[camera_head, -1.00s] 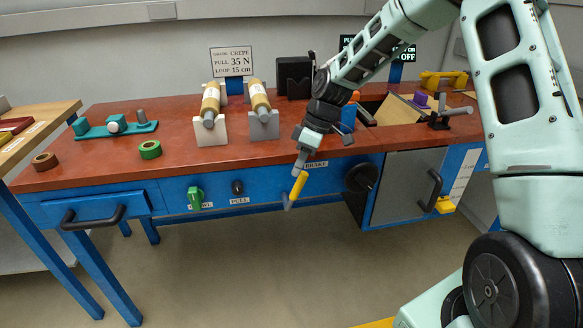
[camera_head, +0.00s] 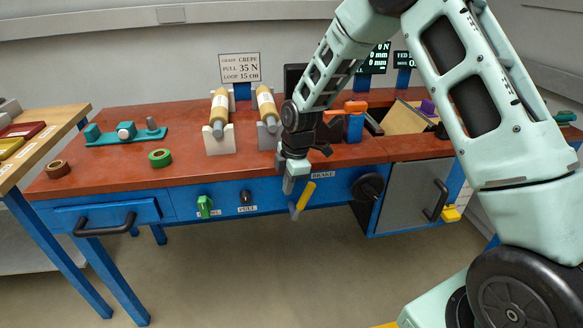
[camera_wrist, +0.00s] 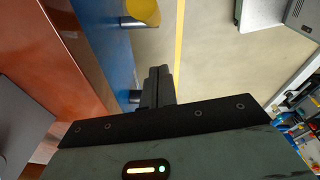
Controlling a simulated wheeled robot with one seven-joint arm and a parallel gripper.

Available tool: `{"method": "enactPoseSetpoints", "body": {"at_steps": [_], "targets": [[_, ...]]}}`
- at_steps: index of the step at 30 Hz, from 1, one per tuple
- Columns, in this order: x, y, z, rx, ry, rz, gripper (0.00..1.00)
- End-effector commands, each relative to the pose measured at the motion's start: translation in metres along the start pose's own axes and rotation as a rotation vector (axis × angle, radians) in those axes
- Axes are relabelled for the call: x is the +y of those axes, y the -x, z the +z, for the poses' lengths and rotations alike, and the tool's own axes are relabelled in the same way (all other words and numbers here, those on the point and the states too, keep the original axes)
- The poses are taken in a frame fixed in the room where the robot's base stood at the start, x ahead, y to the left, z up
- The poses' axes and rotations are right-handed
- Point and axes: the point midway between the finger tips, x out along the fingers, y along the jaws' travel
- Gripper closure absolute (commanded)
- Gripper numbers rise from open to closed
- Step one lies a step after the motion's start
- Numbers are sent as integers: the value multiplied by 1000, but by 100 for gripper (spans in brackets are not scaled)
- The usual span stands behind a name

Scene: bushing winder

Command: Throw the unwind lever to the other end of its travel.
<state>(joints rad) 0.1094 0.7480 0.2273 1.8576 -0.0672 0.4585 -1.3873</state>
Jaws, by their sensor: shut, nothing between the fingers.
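A lever with a yellow grip (camera_head: 305,195) and a grey end hangs at the bench's blue front, by a label reading BRAKE. It slants down and to the left. I see no legible label reading unwind. A yellow piece with a grey round end, probably this lever, shows at the top of the wrist view (camera_wrist: 143,11). My gripper (camera_head: 289,184) is shut and empty, just left of the yellow grip in the head view. In the wrist view its fingers (camera_wrist: 158,84) lie together beside the blue front, apart from the yellow piece.
A green handle (camera_head: 204,206) and a black knob (camera_head: 245,197) are on the front to the left. A black round knob (camera_head: 369,187) and a grey door (camera_head: 408,190) are to the right. Two rolls on stands (camera_head: 219,140) stand above. The floor in front is clear.

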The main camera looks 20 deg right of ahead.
Motion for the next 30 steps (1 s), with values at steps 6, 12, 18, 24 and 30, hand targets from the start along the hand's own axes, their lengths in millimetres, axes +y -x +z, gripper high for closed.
{"method": "enactPoseSetpoints", "body": {"at_steps": [6, 12, 18, 24, 30], "targets": [[0, -9, 28, 0, -4, -2, 100], [0, -12, 38, 0, -2, 0, 100], [0, -13, 39, 0, -1, 0, 100], [0, -13, 39, 3, -2, 0, 100], [-1, -13, 45, 34, -8, 5, 100]]}}
